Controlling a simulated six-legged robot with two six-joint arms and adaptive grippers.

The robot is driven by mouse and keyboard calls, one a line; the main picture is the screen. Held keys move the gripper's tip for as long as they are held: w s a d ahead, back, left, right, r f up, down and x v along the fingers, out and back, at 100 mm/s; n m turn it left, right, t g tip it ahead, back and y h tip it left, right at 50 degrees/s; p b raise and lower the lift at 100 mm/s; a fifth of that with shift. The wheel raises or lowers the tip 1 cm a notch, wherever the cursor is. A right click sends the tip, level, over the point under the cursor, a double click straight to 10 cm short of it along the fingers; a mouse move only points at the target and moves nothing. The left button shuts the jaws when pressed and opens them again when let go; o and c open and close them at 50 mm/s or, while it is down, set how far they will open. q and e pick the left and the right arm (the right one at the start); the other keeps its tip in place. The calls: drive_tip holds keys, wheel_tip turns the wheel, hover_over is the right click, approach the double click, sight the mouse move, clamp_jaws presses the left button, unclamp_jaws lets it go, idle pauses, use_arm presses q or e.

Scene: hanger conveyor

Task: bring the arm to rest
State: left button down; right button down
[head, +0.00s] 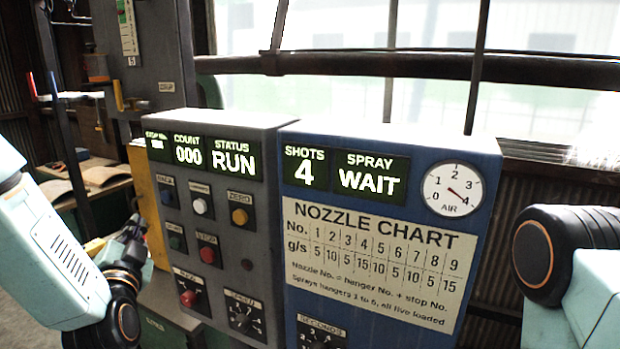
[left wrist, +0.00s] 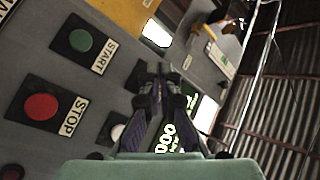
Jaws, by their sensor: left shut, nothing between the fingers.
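My left arm (head: 60,262) comes in from the left in the head view, bent in front of the grey control panel. My left gripper (head: 138,226) is at the panel's left side, dark and partly hidden by its own wrist. In the left wrist view the gripper (left wrist: 162,70) has its fingers together, with nothing between them. The grey panel (head: 258,200) fills much of that view behind the fingers. My right arm (head: 570,250) shows only in part at the right edge; its gripper is out of view.
The grey panel reads COUNT 000 and STATUS RUN. A blue panel (head: 470,200) beside it reads SHOTS 4 and SPRAY WAIT, with an air gauge (head: 452,190). The left wrist view shows a green START button (left wrist: 81,40) and red STOP button (left wrist: 42,107). A yellow post stands behind.

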use_arm(q)
drive_tip(key=s+d+f+n+g+h+b, duration=0.2)
drive_tip(key=s+d+f+g, duration=0.15)
drive_tip(key=f, duration=0.65)
drive_tip(key=s+d+f+n+g+h+b, duration=0.1)
drive_tip(key=s+d+f+g+h+b, duration=0.2)
drive_tip(key=f, duration=0.7)
drive_tip(key=s+d+f+n+g+h+b, duration=0.15)
drive_tip(key=s+f, duration=0.25)
drive_tip(key=f, duration=0.6)
drive_tip(key=s+d+f+g+b, duration=0.2)
drive_tip(key=s+f+g+b, duration=0.3)
drive_tip(key=s+f, duration=0.9)
drive_tip(key=s+d+f+n+g+b, duration=0.1)
drive_tip(key=s+f+g+b, duration=0.4)
drive_tip(key=s+f+b, duration=0.5)
drive_tip(key=s+d+f, duration=0.1)
drive_tip(key=s+f, duration=0.3)
drive_tip(key=shift+d+f, duration=0.15)
drive_tip(key=shift+d, duration=0.25)
idle(0.7)
